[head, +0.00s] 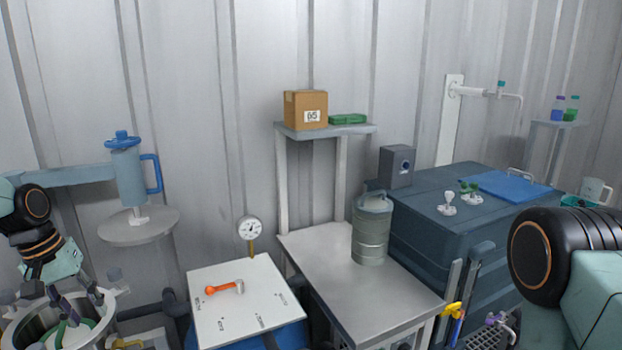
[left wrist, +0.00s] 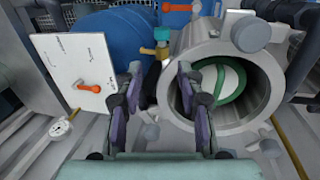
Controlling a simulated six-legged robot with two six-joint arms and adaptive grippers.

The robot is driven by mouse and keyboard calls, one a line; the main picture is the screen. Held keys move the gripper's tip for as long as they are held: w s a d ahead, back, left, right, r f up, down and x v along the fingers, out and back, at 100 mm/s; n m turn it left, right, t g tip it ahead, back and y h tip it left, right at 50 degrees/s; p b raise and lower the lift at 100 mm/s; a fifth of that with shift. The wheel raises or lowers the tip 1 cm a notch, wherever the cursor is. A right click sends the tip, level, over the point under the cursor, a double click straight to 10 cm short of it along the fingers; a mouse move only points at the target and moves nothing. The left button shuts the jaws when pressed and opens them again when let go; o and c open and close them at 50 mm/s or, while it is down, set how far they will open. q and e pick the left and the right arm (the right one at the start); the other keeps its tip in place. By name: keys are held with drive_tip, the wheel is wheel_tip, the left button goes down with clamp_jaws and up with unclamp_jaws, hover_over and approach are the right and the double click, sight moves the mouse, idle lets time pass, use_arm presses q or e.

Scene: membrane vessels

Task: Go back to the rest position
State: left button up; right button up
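My left gripper (left wrist: 157,108) shows in the left wrist view with its two dark, purple-padded fingers apart and nothing between them. Its fingertips are near the rim of an open steel vessel (left wrist: 181,62), which has a green ring and a white part inside.
A steel table (head: 340,285) carries a grey canister (head: 370,230). A dark cabinet (head: 440,225) stands at the right.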

use_arm(q)
drive_tip(key=w+d+f+t, duration=0.2)
drive_tip(key=w+d+t, duration=0.2)
drive_tip(key=w, duration=0.2)
drive_tip(key=s+d+f+m+b, duration=0.25)
drive_tip(key=s+d+f, duration=0.35)
drive_tip(key=d+f, duration=0.5)
drive_tip(key=s+d+f+m+g+b, duration=0.1)
drive_tip(key=s+d+f+b, duration=0.1)
drive_tip(key=s+f, duration=0.4)
drive_tip(key=s+d+f+m+g+y+b, duration=0.1)
drive_tip(key=s+f, duration=0.6)
drive_tip(key=s, duration=0.8)
drive_tip(key=s+d+f+m+g+y+b, duration=0.1)
drive_tip(key=s+d+f+g+b, duration=0.2)
drive_tip(key=s+f, duration=0.3)
drive_tip(key=s+d+b, duration=0.1)
drive_tip(key=s, duration=0.4)
drive_tip(key=shift+f, duration=0.35)
use_arm(e)
wheel_tip(320, 180, down, 9)
drive_tip(key=shift+f, duration=0.15)
use_arm(q)
drive_tip(key=shift+d, duration=0.15)
drive_tip(key=shift+w, duration=0.15)
